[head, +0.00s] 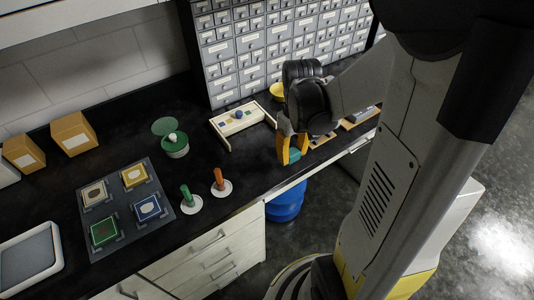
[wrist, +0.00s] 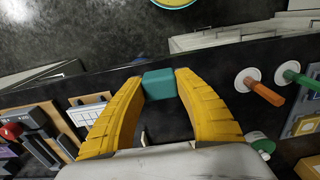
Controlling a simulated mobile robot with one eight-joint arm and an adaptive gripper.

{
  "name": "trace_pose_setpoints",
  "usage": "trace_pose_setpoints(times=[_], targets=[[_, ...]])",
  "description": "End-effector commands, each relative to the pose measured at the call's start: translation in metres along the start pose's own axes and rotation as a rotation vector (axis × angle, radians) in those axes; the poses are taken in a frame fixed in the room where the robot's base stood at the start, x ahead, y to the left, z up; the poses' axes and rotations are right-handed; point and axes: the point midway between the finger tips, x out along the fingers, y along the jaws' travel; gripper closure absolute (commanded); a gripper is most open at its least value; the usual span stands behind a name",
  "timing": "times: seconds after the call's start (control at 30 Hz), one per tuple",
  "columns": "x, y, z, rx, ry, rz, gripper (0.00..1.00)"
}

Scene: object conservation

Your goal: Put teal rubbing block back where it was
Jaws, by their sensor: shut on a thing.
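The teal rubbing block (wrist: 159,84) is a small box-shaped block held between the yellow fingertips of my gripper (wrist: 160,82) in the wrist view. In the head view, my gripper (head: 293,152) points down near the front edge of the black counter, with the teal block (head: 293,157) low between its fingers and partly covered. I cannot tell whether the block touches the counter or hangs just above it. The wooden tray (head: 226,126) with a blue knob and coloured squares lies to the left of and behind my gripper.
Orange (head: 218,179) and green (head: 188,197) handled tools stand on white discs to the left. A green jar (head: 175,145), a mat of coloured tiles (head: 126,221) and cardboard boxes lie farther left. Drawer cabinets (head: 241,70) line the back. A blue bucket (head: 287,203) stands below the counter edge.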

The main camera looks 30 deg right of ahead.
Motion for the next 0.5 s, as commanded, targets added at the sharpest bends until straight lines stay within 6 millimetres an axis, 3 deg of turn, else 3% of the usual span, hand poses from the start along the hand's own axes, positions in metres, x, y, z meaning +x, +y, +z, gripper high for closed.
trace_pose_setpoints(times=[0.03, 0.23, 0.5], targets=[[0.013, -0.003, -0.015, -0.005, 0.0, 0.0, 0.91], [0.04, -0.01, -0.06, -0.003, 0.0, 0.0, 0.91], [0.053, -0.013, -0.081, 0.0, 0.0, 0.0, 0.91]])
